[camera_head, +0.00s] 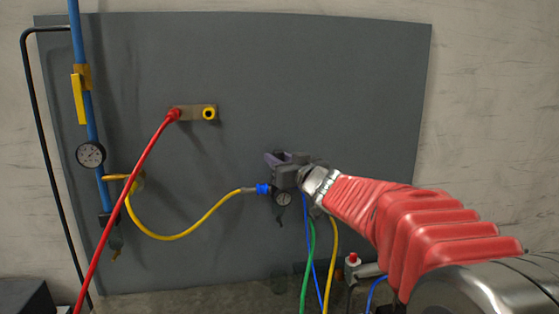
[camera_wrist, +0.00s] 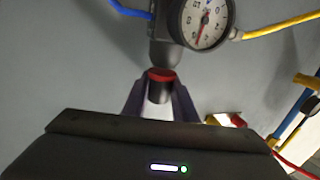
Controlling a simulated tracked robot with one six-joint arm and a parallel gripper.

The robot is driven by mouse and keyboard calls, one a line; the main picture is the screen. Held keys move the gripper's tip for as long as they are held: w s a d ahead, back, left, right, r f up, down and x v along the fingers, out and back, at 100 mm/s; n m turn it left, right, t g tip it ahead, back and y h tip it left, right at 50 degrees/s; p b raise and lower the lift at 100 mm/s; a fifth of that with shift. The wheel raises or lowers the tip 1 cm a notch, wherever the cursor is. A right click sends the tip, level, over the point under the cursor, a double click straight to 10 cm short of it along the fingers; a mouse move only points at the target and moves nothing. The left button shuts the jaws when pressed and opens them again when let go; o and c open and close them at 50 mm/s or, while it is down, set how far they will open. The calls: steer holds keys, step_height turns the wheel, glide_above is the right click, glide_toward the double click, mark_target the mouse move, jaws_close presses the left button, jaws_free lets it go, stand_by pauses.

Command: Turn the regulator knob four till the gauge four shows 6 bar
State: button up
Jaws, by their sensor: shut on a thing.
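The regulator knob (camera_wrist: 160,91) is a dark cylinder below a red ring, under the dark regulator body (camera_wrist: 166,52) in the wrist view. My gripper (camera_wrist: 159,98) has its purple-grey jaws on both sides of the knob and is shut on it. The gauge (camera_wrist: 208,20) has a white dial beside the body, turned in the picture, with a red needle. I cannot read its value surely. In the head view the gauge (camera_head: 283,198) is small, and my gripper (camera_head: 277,158) is at the regulator, its wrist hiding part of it. I see no number four on either.
A yellow hose (camera_head: 190,235) runs left from the regulator. Green, blue and yellow hoses hang below it. A red hose (camera_head: 135,195) crosses the grey panel (camera_head: 340,80). Another gauge (camera_head: 90,154) is on the blue pipe (camera_head: 96,130) at left.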

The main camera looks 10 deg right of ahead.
steer(key=shift+m+t+h, duration=0.3)
steer(key=shift+m+h, duration=0.6)
steer(key=shift+h, duration=0.5)
steer(key=o, duration=1.1)
steer(key=shift+s+d, duration=0.2)
steer(key=shift+s, duration=2.1)
steer(key=shift+s+d, duration=0.25)
steer(key=shift+s, duration=2)
steer(key=shift+s+d, duration=0.2)
steer(key=shift+s, duration=2.1)
steer(key=shift+c, duration=0.3)
